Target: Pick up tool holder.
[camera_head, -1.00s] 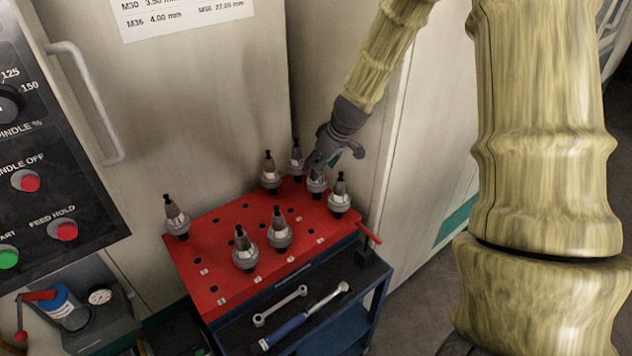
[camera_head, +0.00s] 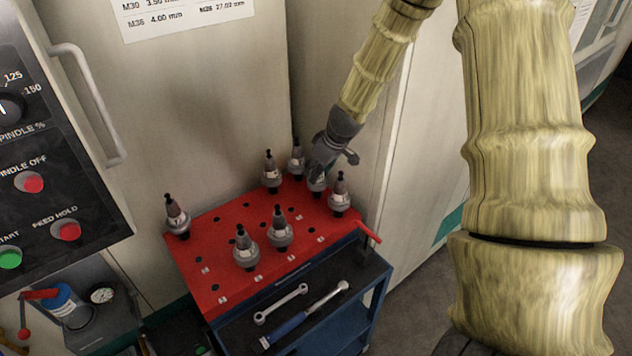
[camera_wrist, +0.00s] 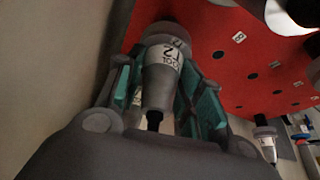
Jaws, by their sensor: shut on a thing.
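My gripper (camera_head: 318,172) is at the back right of the red tool board (camera_head: 230,222), shut on a grey tool holder (camera_head: 316,183). In the wrist view the held tool holder (camera_wrist: 163,70) carries a label reading "TOOL T2" and sits between the green finger pads. Its far end reaches the red board; I cannot tell whether it is still seated. Other tool holders stand upright on the board: two behind left (camera_head: 271,172), one close on the right (camera_head: 340,194), two in front (camera_head: 246,248) and one at the far left (camera_head: 177,217).
The board tops a blue cart with a wrench (camera_head: 281,304) and a blue-handled tool (camera_head: 305,315) on its lower shelf. A red handle (camera_head: 369,233) juts from the cart's right side. Machine panels (camera_head: 220,110) rise close behind. Empty holes lie mid-board.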

